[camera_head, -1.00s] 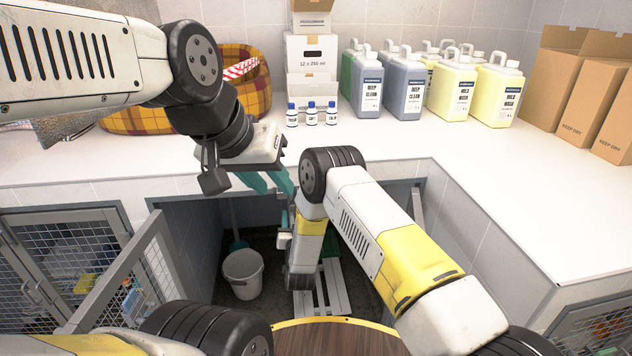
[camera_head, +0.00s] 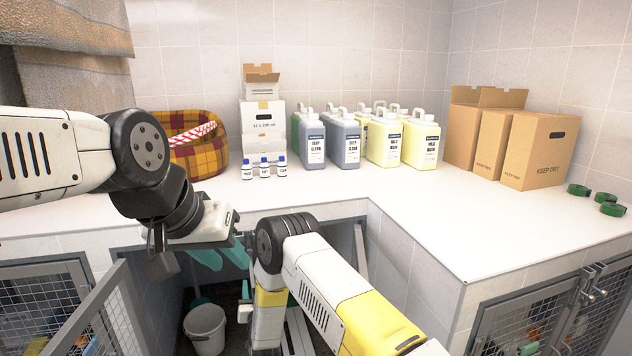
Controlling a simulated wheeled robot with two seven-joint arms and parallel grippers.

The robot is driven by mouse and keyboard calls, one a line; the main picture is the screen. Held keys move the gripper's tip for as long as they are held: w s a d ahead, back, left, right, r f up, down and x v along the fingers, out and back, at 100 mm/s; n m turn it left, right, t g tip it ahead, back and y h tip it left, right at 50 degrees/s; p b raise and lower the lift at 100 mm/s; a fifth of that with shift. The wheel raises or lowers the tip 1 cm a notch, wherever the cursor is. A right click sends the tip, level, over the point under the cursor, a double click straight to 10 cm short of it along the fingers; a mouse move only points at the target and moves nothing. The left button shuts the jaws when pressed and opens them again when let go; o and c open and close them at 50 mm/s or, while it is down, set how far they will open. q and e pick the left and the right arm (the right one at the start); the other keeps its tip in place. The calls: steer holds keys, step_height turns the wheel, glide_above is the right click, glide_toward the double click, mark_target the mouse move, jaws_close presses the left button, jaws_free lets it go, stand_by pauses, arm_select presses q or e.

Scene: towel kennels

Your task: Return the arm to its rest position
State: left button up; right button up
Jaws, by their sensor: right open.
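My left arm comes in from the left. My right arm, white and yellow, rises from the bottom right, bends at a black joint and points down in front of the kennel opening. Its gripper is not visible; it lies below the picture edge or behind the arm.
On the counter stand a plaid basket (camera_head: 205,158), small bottles (camera_head: 265,170), several jugs (camera_head: 346,140), cardboard boxes (camera_head: 538,150) and green rolls (camera_head: 604,197). A mesh door (camera_head: 85,315) hangs open at left. A white bucket (camera_head: 205,328) stands inside the kennel. The front counter is clear.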

steer(key=w+d+r+g, duration=0.1)
steer(key=w+d+r, duration=0.2)
steer(key=r, duration=0.5)
steer(key=w+d+r+g, duration=0.2)
steer(key=w+r, duration=0.1)
steer(key=r, duration=0.5)
steer(key=s+d+r+g, duration=0.1)
steer(key=s+d+r, duration=0.2)
steer(key=d+r, duration=0.35)
steer(key=s+d+r+g, duration=0.25)
steer(key=d+r, duration=0.25)
steer(key=r, duration=0.3)
steer(key=s+d+r+g+h, duration=0.1)
steer(key=s+d+r, duration=0.35)
steer(key=s, duration=0.45)
steer(key=s+d+r+g+h, duration=0.1)
steer(key=s+d+r, duration=0.2)
steer(key=s+d, duration=0.45)
steer(key=s+d+g, duration=0.1)
steer(key=s+d, duration=0.1)
steer(key=s, duration=0.7)
steer(key=s+d+f+g, duration=0.1)
steer(key=s+d, duration=0.2)
steer(key=s, duration=0.6)
steer(key=shift+s+f+g+h, duration=0.3)
steer(key=shift+s+g+h, duration=0.05)
steer(key=shift+h, duration=0.05)
steer(key=shift+d, duration=0.1)
